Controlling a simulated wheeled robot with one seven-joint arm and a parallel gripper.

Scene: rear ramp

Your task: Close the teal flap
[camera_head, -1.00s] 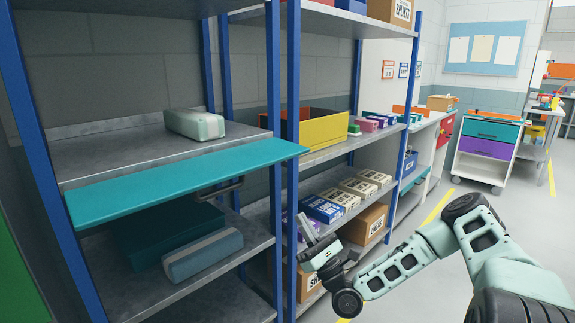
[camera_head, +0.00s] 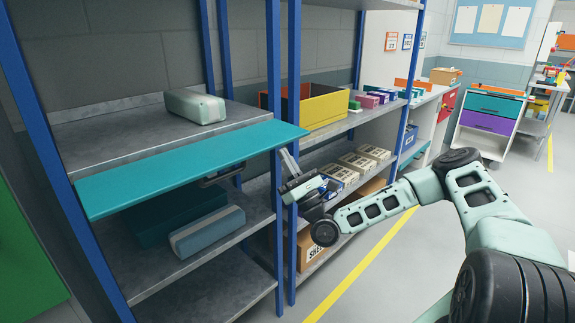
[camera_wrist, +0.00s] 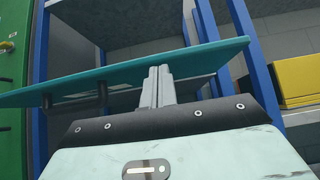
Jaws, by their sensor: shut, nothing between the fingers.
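The teal flap (camera_head: 195,166) sticks out level from the shelf unit, open, with a dark handle (camera_head: 222,175) on its underside. In the wrist view the flap (camera_wrist: 125,73) crosses the picture and its handle (camera_wrist: 75,101) hangs to the left of my fingers. My gripper (camera_head: 289,158) is shut and empty, just below and near the flap's right end. In the wrist view my gripper (camera_wrist: 158,72) overlaps the flap's lower edge; I cannot tell whether they touch.
Blue posts (camera_head: 273,80) stand beside the flap's right end. A pale case (camera_head: 195,106) lies on the shelf above, and a grey-blue case (camera_head: 207,231) on the shelf below. A yellow bin (camera_head: 325,108) is to the right. The floor in front (camera_head: 375,285) is clear.

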